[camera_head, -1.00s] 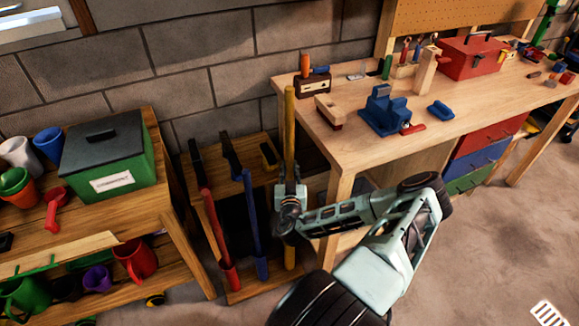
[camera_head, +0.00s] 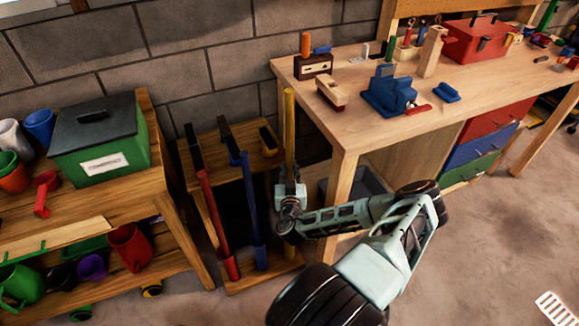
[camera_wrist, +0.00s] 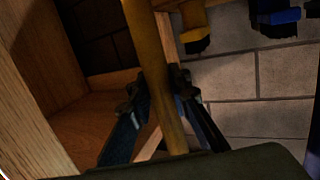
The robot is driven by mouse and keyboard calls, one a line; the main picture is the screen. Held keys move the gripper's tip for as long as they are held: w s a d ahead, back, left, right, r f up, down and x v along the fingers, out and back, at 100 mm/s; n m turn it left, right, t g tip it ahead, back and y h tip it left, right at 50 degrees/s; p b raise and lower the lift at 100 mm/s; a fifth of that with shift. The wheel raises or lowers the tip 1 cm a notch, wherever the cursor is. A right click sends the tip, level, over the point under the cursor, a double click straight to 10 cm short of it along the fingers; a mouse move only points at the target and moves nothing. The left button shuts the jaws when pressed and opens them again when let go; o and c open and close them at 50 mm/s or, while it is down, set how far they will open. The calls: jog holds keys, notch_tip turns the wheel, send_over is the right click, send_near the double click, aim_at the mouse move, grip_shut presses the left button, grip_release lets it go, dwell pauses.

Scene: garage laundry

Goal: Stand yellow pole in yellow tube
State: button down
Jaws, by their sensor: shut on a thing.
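The yellow pole (camera_head: 289,115) stands about upright at the right side of the wooden rack (camera_head: 275,278). My gripper (camera_head: 290,190) is shut on the pole at about mid-length. In the wrist view, the pole (camera_wrist: 158,50) runs between my two fingers (camera_wrist: 160,105). I cannot tell whether the pole is in the tube.
A red pole (camera_head: 209,205) and a blue pole (camera_head: 250,205) stand in the rack to the left. The wooden workbench (camera_head: 345,130) is close on the right, its leg (camera_head: 342,185) beside my arm. A shelf with a green box (camera_head: 125,155) stands on the left.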

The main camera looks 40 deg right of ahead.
aim_at(289, 178)
jog(key=shift+f+b, duration=1.7)
jog(key=shift+f, duration=1.05)
notch_tip(289, 178, down, 11)
jog(key=b, duration=0.8)
jog(key=shift+f+b, duration=0.2)
jog(key=shift+b, duration=0.15)
jog(key=c, duration=1.7)
grip_release()
jog(key=v, duration=1.2)
jog(key=shift+r, duration=0.15)
